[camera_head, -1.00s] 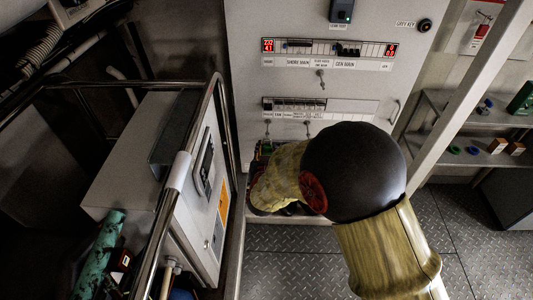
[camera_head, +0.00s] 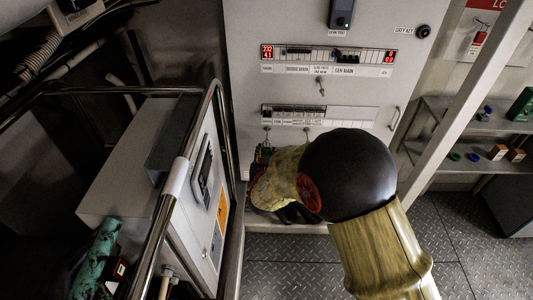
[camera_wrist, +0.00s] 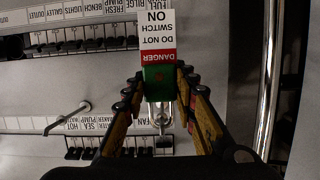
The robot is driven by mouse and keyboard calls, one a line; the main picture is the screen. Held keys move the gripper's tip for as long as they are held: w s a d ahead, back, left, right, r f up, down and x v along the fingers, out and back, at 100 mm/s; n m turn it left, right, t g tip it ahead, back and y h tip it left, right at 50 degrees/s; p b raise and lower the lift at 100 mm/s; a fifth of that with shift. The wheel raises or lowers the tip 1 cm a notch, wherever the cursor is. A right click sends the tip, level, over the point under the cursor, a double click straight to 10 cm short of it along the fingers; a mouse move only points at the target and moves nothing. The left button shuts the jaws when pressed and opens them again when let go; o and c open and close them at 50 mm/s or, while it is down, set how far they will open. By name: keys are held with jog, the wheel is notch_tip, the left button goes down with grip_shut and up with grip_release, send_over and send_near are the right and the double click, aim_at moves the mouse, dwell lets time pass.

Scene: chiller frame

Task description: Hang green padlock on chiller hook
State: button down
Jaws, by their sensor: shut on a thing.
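In the wrist view my gripper (camera_wrist: 159,84) is shut on the green padlock (camera_wrist: 159,77), with one finger on each side of its body. The padlock's metal shackle (camera_wrist: 160,115) points down the picture, toward the lower row of switches. A white and red danger tag (camera_wrist: 157,37) stands above the body. A metal hook (camera_wrist: 72,117) sticks out of the panel to the left. Something metallic shows at the shackle; I cannot tell whether the shackle is around a hook. In the head view my arm hides most of the gripper and padlock, low in front of the panel's lower switch row.
The grey switch panel (camera_head: 290,25) carries several labelled switches and small hooks, one hook (camera_head: 320,86) between the rows. A metal rail (camera_head: 216,110) and a grey cabinet (camera_head: 120,160) stand at left. A shelf (camera_head: 470,130) with small items is at right.

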dwell(0.4)
jog(key=c, duration=1.3)
grip_release()
jog(key=shift+c, duration=0.2)
jog(key=shift+s, duration=0.15)
